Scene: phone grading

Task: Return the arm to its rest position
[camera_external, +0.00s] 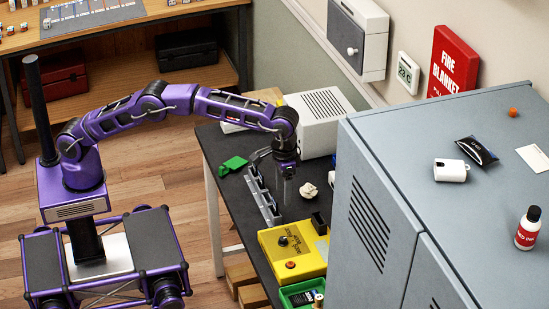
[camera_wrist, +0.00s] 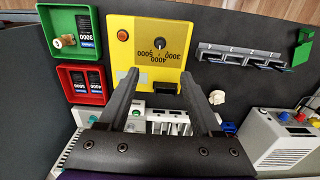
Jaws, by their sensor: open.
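My purple arm reaches from its base on the left out over the dark table (camera_external: 225,150). My gripper (camera_external: 285,190) points down above the table, near the grey slotted rack (camera_external: 262,200) and a crumpled whitish lump (camera_external: 308,190). In the wrist view my gripper (camera_wrist: 162,82) shows two dark fingers spread apart with nothing held between them. Beyond the fingertips is a yellow box (camera_wrist: 125,30) with a knob, a red button and printed numbers. A small black holder (camera_wrist: 166,88) on the yellow box lies between the fingertips in the picture.
A green tray (camera_wrist: 61,10) and a red tray (camera_wrist: 65,73) hold dark labelled blocks. A white device (camera_external: 345,100) stands behind my gripper. A tall grey cabinet (camera_external: 400,170) stands close on the right. A green piece (camera_external: 233,164) lies on the table. Open floor (camera_external: 165,180) is at left.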

